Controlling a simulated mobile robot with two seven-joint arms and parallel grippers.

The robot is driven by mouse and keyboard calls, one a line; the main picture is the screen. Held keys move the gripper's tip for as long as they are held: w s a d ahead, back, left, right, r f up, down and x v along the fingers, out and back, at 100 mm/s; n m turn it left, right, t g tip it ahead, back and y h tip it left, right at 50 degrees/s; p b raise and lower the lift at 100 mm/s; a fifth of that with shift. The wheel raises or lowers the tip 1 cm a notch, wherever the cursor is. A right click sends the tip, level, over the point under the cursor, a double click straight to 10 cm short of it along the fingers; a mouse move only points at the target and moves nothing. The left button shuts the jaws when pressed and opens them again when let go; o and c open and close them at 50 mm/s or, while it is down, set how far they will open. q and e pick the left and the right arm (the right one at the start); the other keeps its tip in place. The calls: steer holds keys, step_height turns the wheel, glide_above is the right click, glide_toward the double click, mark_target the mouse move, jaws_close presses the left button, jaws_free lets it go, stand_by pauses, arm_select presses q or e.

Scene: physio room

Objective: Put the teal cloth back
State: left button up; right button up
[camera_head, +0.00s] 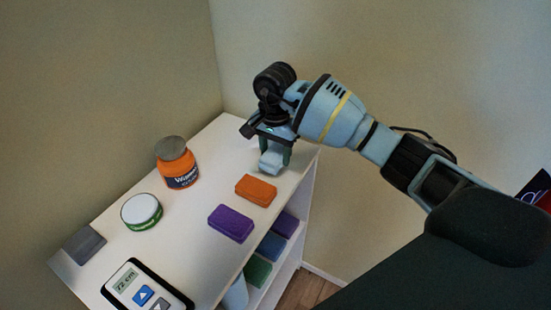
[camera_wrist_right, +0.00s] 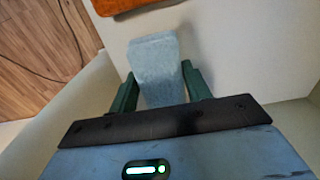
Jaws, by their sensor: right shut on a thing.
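My right gripper (camera_head: 274,148) is over the far right corner of the white shelf unit's top (camera_head: 228,150), pointing down. It is shut on a folded, pale teal-blue cloth (camera_head: 271,162). In the right wrist view the cloth (camera_wrist_right: 156,70) sits between the two dark green fingers and reaches out past them. I cannot tell whether the cloth touches the top or is just above it. My left gripper is not in view.
An orange folded cloth (camera_head: 256,190) and a purple one (camera_head: 231,223) lie along the right edge. An orange jar (camera_head: 177,166), a white-green tin (camera_head: 142,212), a grey block (camera_head: 84,245) and a display device (camera_head: 140,288) stand leftward. Lower shelves hold a green cloth (camera_head: 257,271) and others.

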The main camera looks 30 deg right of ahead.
mark_target(275, 152)
steer(key=shift+f, duration=1.2)
steer(key=shift+f, duration=0.15)
steer(key=shift+f, duration=0.1)
steer(key=o, duration=0.9)
steer(key=shift+o, duration=0.2)
step_height(275, 152, up, 12)
steer(key=shift+r, duration=0.25)
